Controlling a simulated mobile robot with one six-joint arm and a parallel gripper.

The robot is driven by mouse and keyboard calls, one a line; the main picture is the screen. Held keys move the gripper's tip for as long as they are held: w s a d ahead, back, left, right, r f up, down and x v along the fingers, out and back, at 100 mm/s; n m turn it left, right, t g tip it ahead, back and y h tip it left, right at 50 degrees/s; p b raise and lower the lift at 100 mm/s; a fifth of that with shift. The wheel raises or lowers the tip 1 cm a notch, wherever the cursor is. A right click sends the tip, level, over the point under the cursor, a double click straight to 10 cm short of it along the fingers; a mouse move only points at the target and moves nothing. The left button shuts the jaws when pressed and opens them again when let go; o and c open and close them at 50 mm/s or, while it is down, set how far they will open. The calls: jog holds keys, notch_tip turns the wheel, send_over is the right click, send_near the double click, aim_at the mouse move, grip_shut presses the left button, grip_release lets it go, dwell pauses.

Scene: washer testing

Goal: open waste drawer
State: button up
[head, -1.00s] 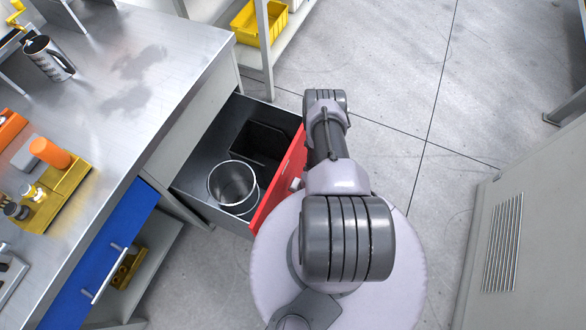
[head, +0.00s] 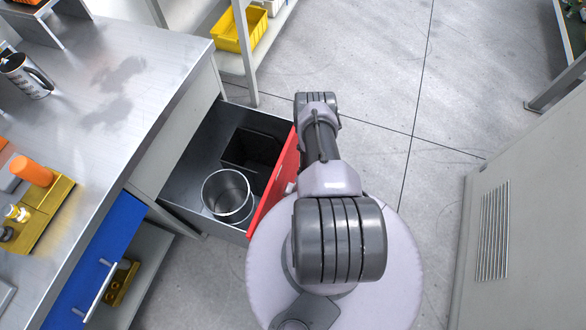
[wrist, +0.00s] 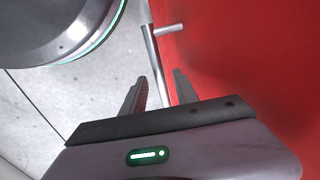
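The waste drawer has a red front (head: 273,188) and stands pulled out from the workbench in the head view. Its open inside (head: 188,178) shows a round metal bin (head: 228,197) and a black square bin (head: 251,156). In the wrist view the red front (wrist: 240,60) fills the right side, with a metal bar handle (wrist: 153,52) standing off it. My gripper (wrist: 158,88) has its fingers apart, one on each side of the handle's lower end, with gaps visible. In the head view my arm hides the gripper.
A metal-topped workbench (head: 140,90) is at left, with a blue drawer front (head: 95,255) below it. A shelf with a yellow bin (head: 238,30) stands behind. A grey cabinet (head: 530,200) is at right. Grey floor (head: 400,70) is clear between them.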

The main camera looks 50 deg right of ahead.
jog(key=p+v, duration=0.8)
jog(key=v, duration=0.9)
jog(key=shift+r, duration=0.2)
